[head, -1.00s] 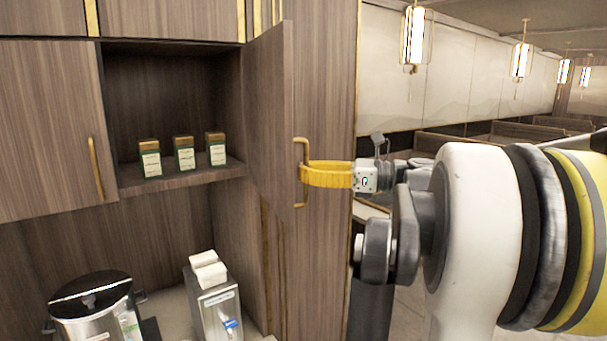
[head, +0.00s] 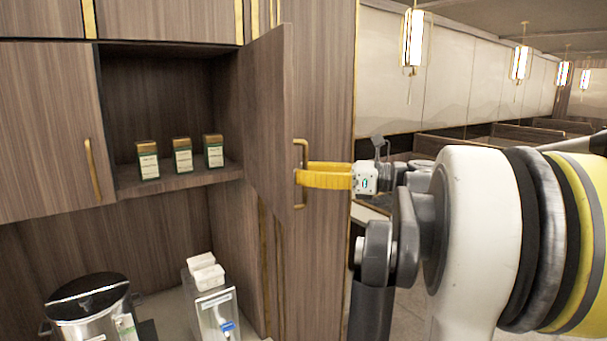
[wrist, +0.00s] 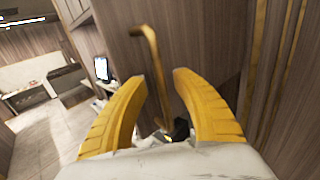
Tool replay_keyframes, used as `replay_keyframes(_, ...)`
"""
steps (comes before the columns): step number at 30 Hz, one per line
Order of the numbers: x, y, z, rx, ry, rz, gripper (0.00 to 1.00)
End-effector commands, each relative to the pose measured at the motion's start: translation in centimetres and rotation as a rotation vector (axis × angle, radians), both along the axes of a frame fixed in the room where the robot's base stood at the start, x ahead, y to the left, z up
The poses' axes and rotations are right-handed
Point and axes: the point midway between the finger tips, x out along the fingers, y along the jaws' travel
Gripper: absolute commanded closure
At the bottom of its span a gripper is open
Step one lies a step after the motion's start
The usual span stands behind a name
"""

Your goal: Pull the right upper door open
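The right upper door (head: 265,125) is a brown wood panel swung out from the cupboard, roughly square to its front. The cupboard stands open behind it. The door's gold bar handle (head: 302,172) is on its outer face, near the free edge; it also shows in the wrist view (wrist: 155,65). My gripper (head: 298,177) has yellow fingers at the handle's middle. In the wrist view my gripper (wrist: 160,76) has its fingertips apart, one on each side of the handle. I cannot tell whether either finger touches it.
Several small jars, including one jar (head: 182,155), stand on the open shelf (head: 175,180). The left upper door (head: 45,125) is shut. A steel pot (head: 90,310) and a dispenser (head: 213,300) stand on the counter below. Open room lies to the right, beyond the tall panel (head: 320,120).

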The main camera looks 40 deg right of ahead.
Motion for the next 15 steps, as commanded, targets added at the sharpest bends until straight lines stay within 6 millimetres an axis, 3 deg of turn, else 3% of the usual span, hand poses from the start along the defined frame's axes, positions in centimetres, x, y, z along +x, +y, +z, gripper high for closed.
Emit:
replay_keyframes(5, -1.8, -1.3, 0.0, 0.000, 0.000, -0.004, 0.67)
replay_keyframes(15, -8.0, -5.2, 0.0, 0.000, 0.000, -0.004, 0.67)
